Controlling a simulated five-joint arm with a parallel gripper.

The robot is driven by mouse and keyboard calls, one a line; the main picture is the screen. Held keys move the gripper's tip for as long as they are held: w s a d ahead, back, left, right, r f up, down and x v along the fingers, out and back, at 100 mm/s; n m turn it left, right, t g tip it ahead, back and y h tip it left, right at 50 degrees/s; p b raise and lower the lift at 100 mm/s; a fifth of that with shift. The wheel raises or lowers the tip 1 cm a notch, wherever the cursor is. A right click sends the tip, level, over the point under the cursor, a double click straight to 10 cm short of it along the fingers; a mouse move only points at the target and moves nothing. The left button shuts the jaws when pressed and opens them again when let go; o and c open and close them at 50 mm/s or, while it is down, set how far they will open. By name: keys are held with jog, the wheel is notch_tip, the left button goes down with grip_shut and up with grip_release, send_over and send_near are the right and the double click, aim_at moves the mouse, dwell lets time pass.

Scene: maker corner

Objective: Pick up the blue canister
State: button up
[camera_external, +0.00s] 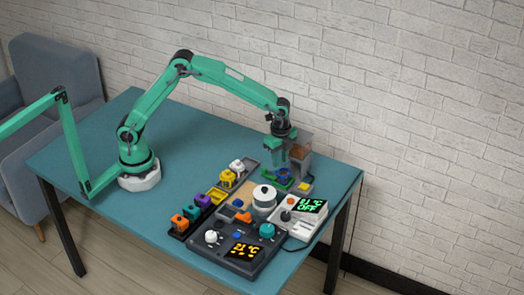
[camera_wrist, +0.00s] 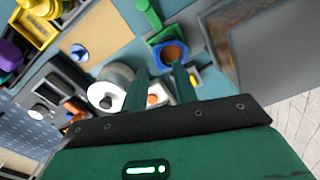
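The blue canister (camera_wrist: 158,52) shows in the wrist view as a round blue rim around a brown inside, next to green parts. In the external view a bit of blue (camera_external: 284,175) shows low at my gripper, partly hidden by the fingers. My gripper (camera_wrist: 158,68) points down over this spot. Its two green fingers are apart with a gap between them, and nothing is visibly clamped. The right fingertip overlaps the canister's near edge in the wrist view; I cannot tell whether they touch.
A white round pot with a black knob (camera_external: 264,197) stands close in front of my gripper. A grey-brown bin (camera_external: 303,141) stands behind it. Control boxes with displays (camera_external: 242,250) and a row of coloured blocks (camera_external: 202,200) fill the front. The table's left part (camera_external: 95,140) is clear.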

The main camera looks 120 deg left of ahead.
aim_at(280, 175)
jog(key=shift+w+d+f, duration=0.1)
jog(key=shift+d+f, duration=0.05)
jog(key=shift+f, duration=3.75)
grip_shut()
